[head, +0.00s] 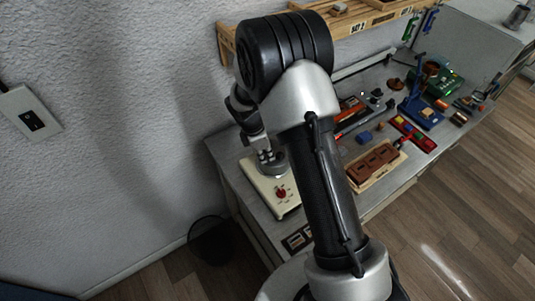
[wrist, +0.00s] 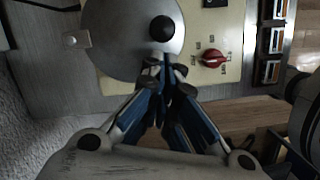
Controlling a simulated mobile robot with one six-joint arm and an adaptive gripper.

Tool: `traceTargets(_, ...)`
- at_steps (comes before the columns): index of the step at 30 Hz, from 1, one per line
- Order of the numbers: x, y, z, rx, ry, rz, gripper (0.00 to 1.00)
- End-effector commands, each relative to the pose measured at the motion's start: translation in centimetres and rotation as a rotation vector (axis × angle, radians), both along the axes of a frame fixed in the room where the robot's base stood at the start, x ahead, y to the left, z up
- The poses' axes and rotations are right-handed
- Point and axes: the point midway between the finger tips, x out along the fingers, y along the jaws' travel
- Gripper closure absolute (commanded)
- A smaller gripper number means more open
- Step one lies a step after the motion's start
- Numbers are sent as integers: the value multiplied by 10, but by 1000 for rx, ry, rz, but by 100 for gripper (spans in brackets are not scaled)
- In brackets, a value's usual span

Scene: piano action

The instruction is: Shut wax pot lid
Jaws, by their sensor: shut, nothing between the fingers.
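The wax pot's cream base (head: 287,207) sits at the near left end of the bench, with a red dial (head: 281,191). In the wrist view, the round grey lid (wrist: 118,40) with a black knob (wrist: 163,28) covers the top left of the cream base (wrist: 228,28). The red dial (wrist: 213,58) is to its right. My gripper (wrist: 160,63) is shut and empty, its fingertips at the lid's lower right edge, just below the knob. I cannot tell whether they touch it. The pot's opening is hidden, and I cannot tell whether the lid lies fully flat.
A brown block in a wooden tray (head: 378,165) and several coloured tools lie farther along the bench. A wooden shelf (head: 352,25) is on the wall behind. A dark bin (head: 212,241) stands on the floor left of the bench. My arm hides part of the bench.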

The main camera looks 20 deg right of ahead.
Motion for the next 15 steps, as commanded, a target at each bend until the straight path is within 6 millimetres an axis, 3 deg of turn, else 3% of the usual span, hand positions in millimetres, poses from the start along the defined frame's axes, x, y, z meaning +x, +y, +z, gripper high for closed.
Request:
traceTargets(5, -3, 22, 13, 1, -4, -2, 100)
traceTargets(9, -3, 28, 48, 1, -6, -5, 100)
traceTargets(15, -5, 37, 85, 1, -4, -4, 100)
